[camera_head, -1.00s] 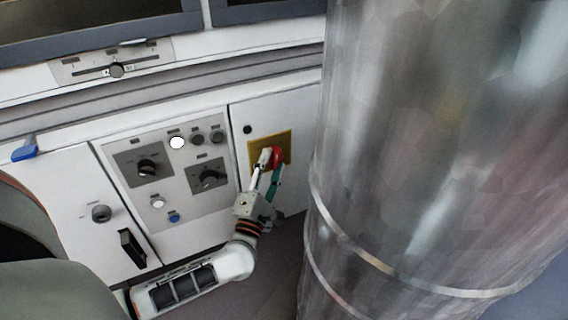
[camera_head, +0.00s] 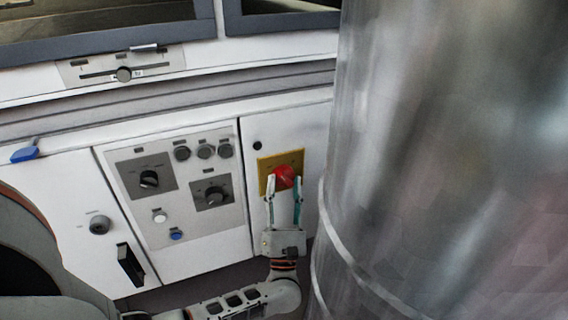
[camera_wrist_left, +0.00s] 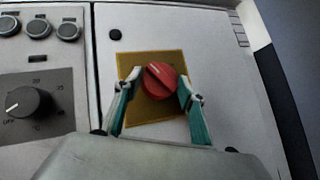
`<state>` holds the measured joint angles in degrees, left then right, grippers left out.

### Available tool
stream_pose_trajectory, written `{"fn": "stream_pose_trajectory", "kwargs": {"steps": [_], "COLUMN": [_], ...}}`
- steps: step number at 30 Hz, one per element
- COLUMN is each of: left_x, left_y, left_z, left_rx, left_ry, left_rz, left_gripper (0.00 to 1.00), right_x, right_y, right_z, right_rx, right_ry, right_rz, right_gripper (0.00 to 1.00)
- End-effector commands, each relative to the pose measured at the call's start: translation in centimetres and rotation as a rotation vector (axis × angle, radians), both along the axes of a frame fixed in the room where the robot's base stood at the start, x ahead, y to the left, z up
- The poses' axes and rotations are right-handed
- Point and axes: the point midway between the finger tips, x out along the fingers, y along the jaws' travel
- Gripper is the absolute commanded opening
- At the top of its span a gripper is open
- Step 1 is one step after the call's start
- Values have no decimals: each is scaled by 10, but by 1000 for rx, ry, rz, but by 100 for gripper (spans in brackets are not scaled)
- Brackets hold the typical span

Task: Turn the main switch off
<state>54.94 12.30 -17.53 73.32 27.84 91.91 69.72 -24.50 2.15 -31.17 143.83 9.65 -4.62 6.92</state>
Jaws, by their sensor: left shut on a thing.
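The main switch is a round red knob (camera_head: 284,174) on a yellow plate (camera_head: 265,164), on the white cabinet door right of the control panel. In the left wrist view the knob (camera_wrist_left: 160,84) has a pale mark pointing to its upper left, and the yellow plate (camera_wrist_left: 143,113) lies behind it. My left gripper (camera_head: 283,184) reaches up from below and is shut on the knob, one finger on each side. The left wrist view shows both fingers (camera_wrist_left: 160,92) flanking it. My right gripper is not in view.
The control panel (camera_head: 219,230) has black dials (camera_head: 149,179), dark round lamps (camera_head: 204,152) and a blue button (camera_head: 177,235). A slider (camera_head: 124,74) sits above. A large metal cylinder (camera_head: 450,150) fills the right side, close to my left arm.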

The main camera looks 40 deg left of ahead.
Motion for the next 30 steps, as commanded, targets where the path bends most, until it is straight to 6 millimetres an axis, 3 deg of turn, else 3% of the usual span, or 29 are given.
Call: {"fn": "stream_pose_trajectory", "kwargs": {"steps": [17, 18, 20, 30], "left_x": [1, 1, 1, 0], "left_y": [1, 1, 1, 0], "left_z": [0, 0, 0, 1], "left_rx": [-15, -15, -15, -13], "left_ry": [-34, -34, -34, -33], "left_rz": [1, 1, 1, 1], "left_gripper": [19, 45, 57, 57], "right_x": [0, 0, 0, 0], "right_y": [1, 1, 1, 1], "right_z": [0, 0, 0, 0], "right_rx": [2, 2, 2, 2], "right_ry": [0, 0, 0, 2], "right_rz": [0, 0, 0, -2], "right_gripper": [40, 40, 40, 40]}}
